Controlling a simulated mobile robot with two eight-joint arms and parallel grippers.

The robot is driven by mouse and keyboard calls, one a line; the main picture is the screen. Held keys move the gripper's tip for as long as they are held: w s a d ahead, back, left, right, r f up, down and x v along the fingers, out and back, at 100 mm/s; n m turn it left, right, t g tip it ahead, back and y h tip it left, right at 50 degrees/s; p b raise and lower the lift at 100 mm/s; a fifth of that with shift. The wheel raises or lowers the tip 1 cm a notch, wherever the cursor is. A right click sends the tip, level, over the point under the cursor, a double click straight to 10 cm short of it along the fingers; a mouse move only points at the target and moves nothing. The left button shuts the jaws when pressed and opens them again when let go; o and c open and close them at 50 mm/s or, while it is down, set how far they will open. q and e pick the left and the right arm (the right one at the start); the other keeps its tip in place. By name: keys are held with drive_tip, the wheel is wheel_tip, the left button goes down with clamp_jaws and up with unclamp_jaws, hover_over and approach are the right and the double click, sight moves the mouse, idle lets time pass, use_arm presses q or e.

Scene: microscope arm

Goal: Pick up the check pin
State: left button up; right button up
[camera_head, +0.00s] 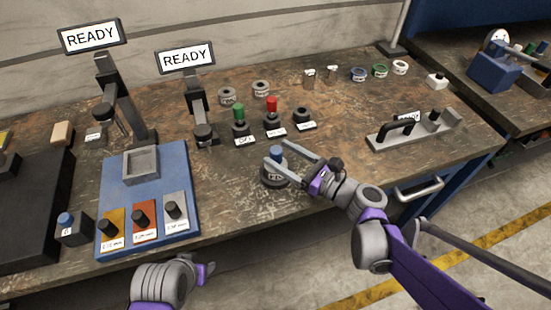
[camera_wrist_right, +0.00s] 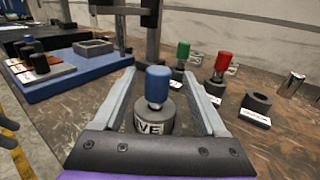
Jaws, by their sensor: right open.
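A blue-capped pin (camera_head: 277,151) stands upright in a round dark grey base (camera_head: 272,179) with a white label, near the middle of the bench. I take it as the check pin; its label is only partly readable. In the right wrist view the blue cap (camera_wrist_right: 158,84) rises between the fingers, above its grey base (camera_wrist_right: 152,116). My right gripper (camera_head: 279,153) is open, with one finger on each side of the pin. In the right wrist view the gripper (camera_wrist_right: 160,76) shows gaps beside the cap.
A green-topped pin (camera_head: 239,111) and a red-topped pin (camera_head: 271,106) stand in labelled bases behind. A blue tray (camera_head: 185,163) with coloured blocks lies left. Two READY displays (camera_head: 186,57) stand at the back. A grey fixture (camera_head: 385,139) is right. Bare bench lies around the pin's base.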

sight(271, 149)
drive_tip(key=x, duration=0.5)
drive_tip(key=shift+a, duration=0.15)
clamp_jaws()
